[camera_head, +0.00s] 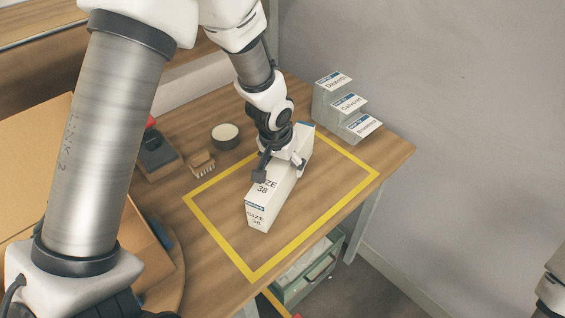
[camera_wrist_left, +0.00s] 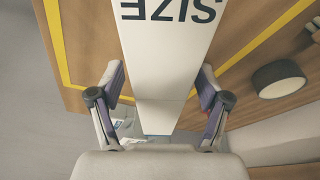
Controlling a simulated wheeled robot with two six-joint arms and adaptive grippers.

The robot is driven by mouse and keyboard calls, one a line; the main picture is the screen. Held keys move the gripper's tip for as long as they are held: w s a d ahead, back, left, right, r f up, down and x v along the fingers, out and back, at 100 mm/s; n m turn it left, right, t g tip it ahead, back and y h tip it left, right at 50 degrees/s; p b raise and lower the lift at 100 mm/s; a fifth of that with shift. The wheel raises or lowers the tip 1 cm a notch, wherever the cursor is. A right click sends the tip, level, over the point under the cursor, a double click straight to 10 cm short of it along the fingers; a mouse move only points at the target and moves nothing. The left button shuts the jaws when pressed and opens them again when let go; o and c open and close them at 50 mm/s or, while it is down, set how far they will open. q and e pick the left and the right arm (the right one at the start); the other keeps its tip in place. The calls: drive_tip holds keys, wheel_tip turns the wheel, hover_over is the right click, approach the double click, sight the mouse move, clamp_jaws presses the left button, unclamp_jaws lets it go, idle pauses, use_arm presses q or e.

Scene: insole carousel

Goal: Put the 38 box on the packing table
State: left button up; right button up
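The 38 box (camera_head: 277,195) is a long white carton marked SIZE 38. It rests on the wooden packing table (camera_head: 395,157), inside a yellow taped outline (camera_head: 228,247). My left gripper (camera_head: 279,170) is over the box, with one finger on each side of it. In the left wrist view the box (camera_wrist_left: 165,60) runs between the fingers of the left gripper (camera_wrist_left: 160,82), with narrow gaps showing beside it, so the gripper looks open. My right gripper does not show; only a piece of that arm shows at the right edge of the head view.
Grey holders with labelled cards (camera_head: 349,103) stand at the table's back right. A round tin (camera_head: 225,135), a brush (camera_head: 201,163) and a dark box-like item (camera_head: 157,155) lie left of the outline. A green crate (camera_head: 308,272) sits below the table.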

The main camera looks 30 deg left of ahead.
use_arm(q)
drive_tip(key=shift+r, duration=0.1)
drive_tip(key=shift+r+p, duration=0.35)
drive_tip(key=shift+p, duration=0.05)
drive_tip(key=v, duration=1.1)
drive_tip(key=shift+s+r, duration=0.25)
